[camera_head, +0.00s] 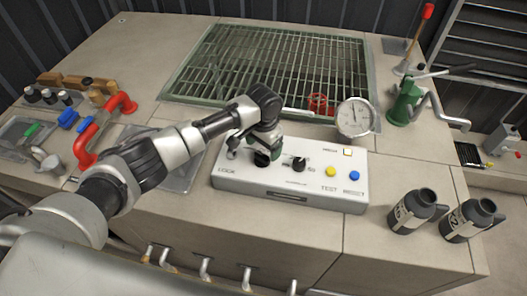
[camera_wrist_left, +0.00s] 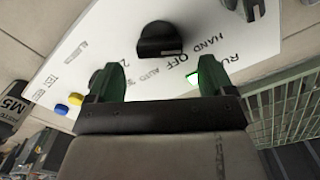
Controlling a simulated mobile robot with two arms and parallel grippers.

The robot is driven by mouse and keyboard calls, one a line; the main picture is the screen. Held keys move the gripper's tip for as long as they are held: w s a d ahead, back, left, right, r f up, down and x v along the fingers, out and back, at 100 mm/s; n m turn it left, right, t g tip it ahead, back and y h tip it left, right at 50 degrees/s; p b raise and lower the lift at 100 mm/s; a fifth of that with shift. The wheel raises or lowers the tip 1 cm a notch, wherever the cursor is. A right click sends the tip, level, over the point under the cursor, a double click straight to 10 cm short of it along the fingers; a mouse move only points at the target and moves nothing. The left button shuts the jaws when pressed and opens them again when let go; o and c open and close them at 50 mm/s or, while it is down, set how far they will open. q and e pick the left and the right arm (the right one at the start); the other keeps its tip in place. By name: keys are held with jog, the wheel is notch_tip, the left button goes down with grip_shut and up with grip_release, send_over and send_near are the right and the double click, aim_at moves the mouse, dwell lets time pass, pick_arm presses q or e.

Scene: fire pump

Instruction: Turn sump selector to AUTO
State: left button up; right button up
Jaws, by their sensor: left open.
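The sump selector is a black knob (camera_head: 262,158) on the white control panel (camera_head: 230,180). The black knob also shows in the left wrist view (camera_wrist_left: 160,40), with HAND, OFF and AUTO printed beside it. Its exact pointing direction is hard to read. My left gripper (camera_head: 264,143) is just above the knob in the head view. In the left wrist view its two green fingers (camera_wrist_left: 158,78) are apart with nothing between them, and the knob lies ahead of the gap. I cannot tell whether they touch the panel. My right gripper is not in view.
The panel also carries another black knob (camera_head: 299,163), a yellow button (camera_head: 331,171) and a blue button (camera_head: 354,175). A gauge (camera_head: 355,117) stands behind it. A green grating (camera_head: 290,70) lies further back. Two dark bottles (camera_head: 415,208) stand to the right.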

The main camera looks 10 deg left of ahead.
aim_at(262, 158)
pick_arm(q)
jog(key=shift+f, duration=1.95)
jog(key=c, duration=0.9)
